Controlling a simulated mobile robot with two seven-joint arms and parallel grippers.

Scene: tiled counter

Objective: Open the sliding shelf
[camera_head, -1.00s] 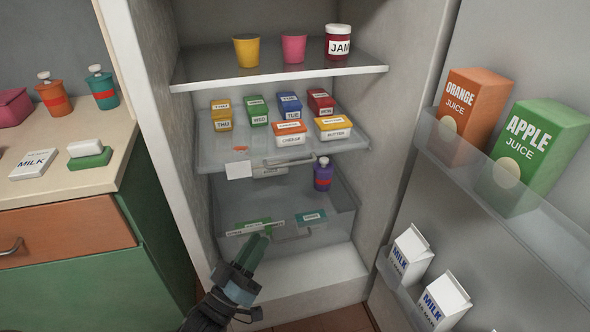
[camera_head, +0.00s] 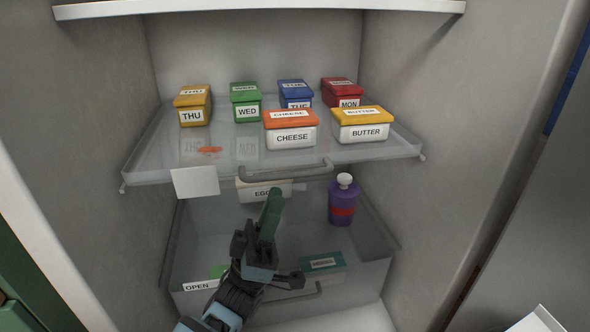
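The sliding shelf (camera_head: 225,160) is a clear glass tray inside the fridge. A grey bar handle (camera_head: 285,173) runs along the middle of its front edge, with a blank white card (camera_head: 195,182) to its left. My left gripper (camera_head: 271,211) comes up from below, its green fingers pointing up just under the handle. It appears apart from the handle. The fingers overlap in this view, so whether they are open is unclear. My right gripper is not in view.
Boxes labelled THU (camera_head: 193,108), WED (camera_head: 246,102), CHEESE (camera_head: 290,130) and BUTTER (camera_head: 363,125) stand on the shelf, with others behind. Below are a clear drawer (camera_head: 372,250), an egg carton (camera_head: 255,195) and a purple bottle (camera_head: 342,205). Fridge walls flank both sides.

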